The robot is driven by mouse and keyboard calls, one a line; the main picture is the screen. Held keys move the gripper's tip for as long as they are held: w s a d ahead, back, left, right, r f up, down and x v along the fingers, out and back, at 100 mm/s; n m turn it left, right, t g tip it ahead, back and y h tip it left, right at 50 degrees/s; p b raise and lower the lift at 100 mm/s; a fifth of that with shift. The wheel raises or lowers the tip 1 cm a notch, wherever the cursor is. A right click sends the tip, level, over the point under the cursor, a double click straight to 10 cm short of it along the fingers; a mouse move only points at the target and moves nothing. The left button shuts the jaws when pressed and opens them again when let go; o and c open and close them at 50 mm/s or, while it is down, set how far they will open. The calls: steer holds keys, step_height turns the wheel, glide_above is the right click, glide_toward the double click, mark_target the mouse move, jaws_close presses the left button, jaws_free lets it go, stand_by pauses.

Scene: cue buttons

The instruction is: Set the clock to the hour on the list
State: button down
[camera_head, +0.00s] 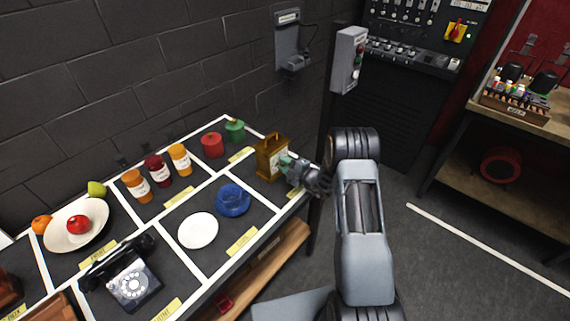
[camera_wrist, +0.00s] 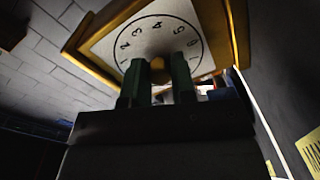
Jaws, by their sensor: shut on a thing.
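The clock (camera_head: 268,160) is a brown-gold carriage-style case with a handle on top, standing in the right-end compartment of the display table. My gripper (camera_head: 286,164) is at its face. In the wrist view, the white clock face (camera_wrist: 130,32) shows tilted, with the numerals 2 to 6 readable. My gripper's green fingers (camera_wrist: 158,80) are shut on a brass knob (camera_wrist: 157,63) at the middle of the face. The fingers hide part of the dial, and I cannot make out where the hand points. I cannot identify the list in either view.
The sectioned table holds a blue cap (camera_head: 233,200), a white plate (camera_head: 198,230), a black telephone (camera_head: 130,282), several jars, red and green canisters (camera_head: 235,130) and a fruit plate (camera_head: 62,238). A grey button box (camera_head: 348,60) stands behind my arm. A workbench (camera_head: 540,125) is at right.

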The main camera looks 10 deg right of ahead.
stand_by(0.4)
steer(key=c, duration=1)
jaws_free()
steer(key=shift+o, duration=0.2)
steer(key=b+v, duration=0.2)
steer(key=v, duration=1.1)
steer(key=shift+s+d, duration=0.2)
steer(key=shift+s, duration=0.2)
steer(key=shift+f, duration=0.1)
